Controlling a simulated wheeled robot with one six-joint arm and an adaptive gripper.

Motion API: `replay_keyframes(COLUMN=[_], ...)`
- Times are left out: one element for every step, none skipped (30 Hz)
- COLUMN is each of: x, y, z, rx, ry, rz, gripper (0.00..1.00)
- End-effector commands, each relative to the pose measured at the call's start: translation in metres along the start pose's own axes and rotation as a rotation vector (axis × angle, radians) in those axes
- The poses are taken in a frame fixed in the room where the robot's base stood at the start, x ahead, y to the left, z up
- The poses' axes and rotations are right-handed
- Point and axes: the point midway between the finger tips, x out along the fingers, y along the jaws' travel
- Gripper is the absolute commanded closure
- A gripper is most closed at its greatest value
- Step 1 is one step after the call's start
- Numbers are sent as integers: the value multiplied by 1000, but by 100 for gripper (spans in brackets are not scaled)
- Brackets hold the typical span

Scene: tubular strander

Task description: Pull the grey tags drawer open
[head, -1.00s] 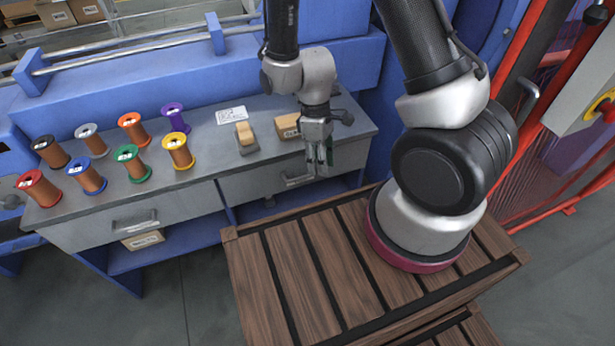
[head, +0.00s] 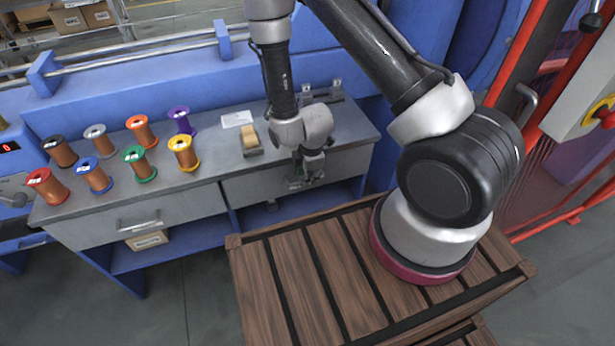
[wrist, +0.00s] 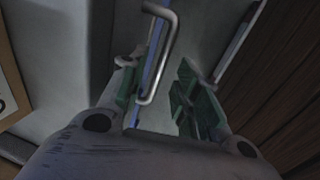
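The grey bench has two grey drawers, both flush with its front. The right drawer (head: 340,166) is the one at my gripper (head: 305,182); I can read no tags label on it. Its metal bar handle is mostly hidden behind my gripper in the head view. In the wrist view a bent metal handle (wrist: 163,45) shows between the green-padded fingers of my gripper (wrist: 160,88), nearer the left finger. The fingers are apart, and I see no firm grip on the handle. The left drawer (head: 85,233) has its own handle (head: 138,222).
Several wire spools (head: 138,163) stand on the bench top, left of a wood-topped block (head: 250,138) and a white card (head: 237,119). A wooden slatted platform (head: 290,285) lies in front of the right drawer. A cardboard box (head: 147,240) sits under the left drawer.

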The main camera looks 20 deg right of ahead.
Motion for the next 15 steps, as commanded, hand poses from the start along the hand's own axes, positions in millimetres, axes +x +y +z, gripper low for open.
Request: replay_keyframes(x=[6, 9, 12, 14, 15, 17, 17, 17, 17, 17, 17, 17, 17, 17, 17], y=[-1, -1, 0, 0, 0, 0, 0, 0, 0, 0, 0, 0, 0, 0, 0], z=[0, 0, 0, 0, 0, 0, 0, 0, 0, 0, 0, 0, 0, 0, 0], rx=[0, -1, -1, 0, 0, 0, 0, 0, 0, 1, 1, 1, 1, 1, 1], ry=[-1, -1, 0, 0, 0, 0, 0, 0, 0, 0, 0, 0, 0, 0, 0], rz=[-2, -2, -2, -1, -1, -1, -1, -1, -1, -1, -1, -1, -1, -1, -1], gripper=[68, 68, 68, 68, 68, 68, 68, 68, 68, 68, 68, 68, 68, 74, 81])
